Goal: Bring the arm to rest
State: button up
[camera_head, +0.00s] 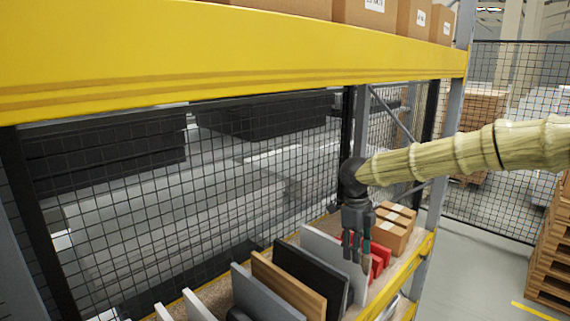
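My arm reaches in from the right edge of the head view in a pale yellow ribbed sleeve. It ends in my dark gripper (360,250), which points down above the shelf. The fingers look close together, but the view is too small to tell whether they are open or shut. The gripper hangs in front of a light grey panel (318,240) and red pieces (378,262). I cannot tell whether it touches them. No held object is clear to see.
The lower shelf (418,262) holds upright panels, among them a black one (308,272) and a wooden one (285,286), and cardboard boxes (395,228). A yellow beam (230,55) crosses above. Mesh fencing (230,175) stands behind. Pallets (552,250) stand at the right, with open floor before them.

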jog(key=s+d+f+n+t+h+b, duration=0.1)
jog(key=s+d+f+n+h+b, duration=0.15)
jog(key=f, duration=0.85)
jog(key=s+d+f+n+t+h+b, duration=0.1)
jog(key=s+f+n+t, duration=0.2)
jog(key=f, duration=0.8)
jog(key=s+d+f+n+h+b, duration=0.1)
jog(key=s+f+n+b, duration=0.3)
jog(key=f, duration=0.7)
jog(key=s+a+f+n+y+b, duration=0.1)
jog(key=s+a+f+n+y, duration=0.15)
jog(key=s+f+n, duration=1)
jog(key=s+f+n+g+y+b, duration=0.1)
jog(key=s+f+n, duration=0.1)
jog(key=s, duration=1)
jog(key=s+f+n+g+y+b, duration=0.2)
jog(key=s+f, duration=0.3)
jog(key=s, duration=0.7)
jog(key=shift+s+d+f, duration=0.2)
jog(key=shift+s+f, duration=0.05)
jog(key=shift+f, duration=0.05)
